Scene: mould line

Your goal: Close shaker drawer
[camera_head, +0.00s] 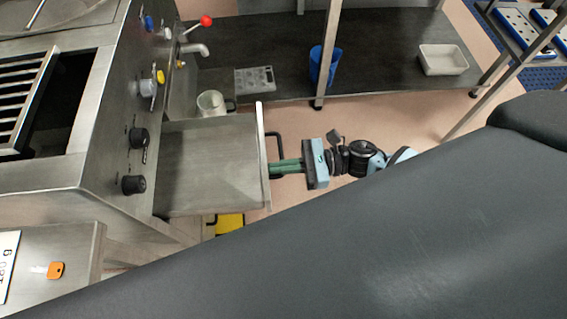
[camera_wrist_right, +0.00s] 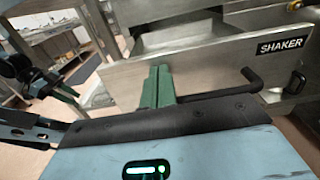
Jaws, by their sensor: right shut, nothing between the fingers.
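The shaker drawer (camera_head: 212,165) sticks out of the steel machine, pulled open. In the right wrist view its front panel (camera_wrist_right: 125,82) carries a "SHAKER" label and a black bar handle (camera_wrist_right: 228,92). In the head view the handle (camera_head: 277,140) is on the drawer's outer face. My right gripper (camera_head: 272,168) is shut and empty, its green fingers pointing at the drawer front by the handle. In the right wrist view the fingertips (camera_wrist_right: 158,72) stand against or just before the panel; contact is unclear.
The machine (camera_head: 105,110) has black knobs and a red-topped lever (camera_head: 206,21). A metal cup (camera_head: 211,103) stands behind the drawer. A dark shelf (camera_head: 390,55) holds a blue bin (camera_head: 323,66) and a white tray (camera_head: 442,59). The floor right of the drawer is open.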

